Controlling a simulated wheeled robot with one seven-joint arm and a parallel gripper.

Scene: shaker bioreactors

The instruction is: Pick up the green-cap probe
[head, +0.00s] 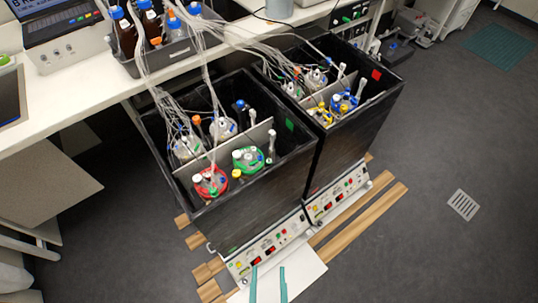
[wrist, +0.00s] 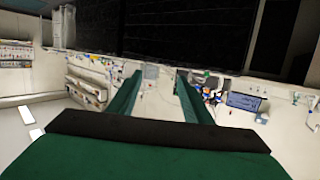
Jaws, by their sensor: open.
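My gripper (head: 268,270) shows at the bottom edge of the head view as two thin teal fingers, apart and empty. It is in front of the near shaker box, over a white surface by its control panel. In the wrist view my gripper (wrist: 159,75) is open with nothing between its fingers. A vessel with a green lid (head: 247,160) sits in the near box, beside a vessel with a red lid (head: 210,182). Several probes and caps stand on these lids. They are too small to tell which one is the green-cap probe.
The near black box (head: 255,205) carries a green square; the far black box (head: 355,130) carries a red one. Tubes run from them to bottles on the bench (head: 75,105). Wooden slats (head: 362,222) lie under the boxes. The floor at right is mostly clear.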

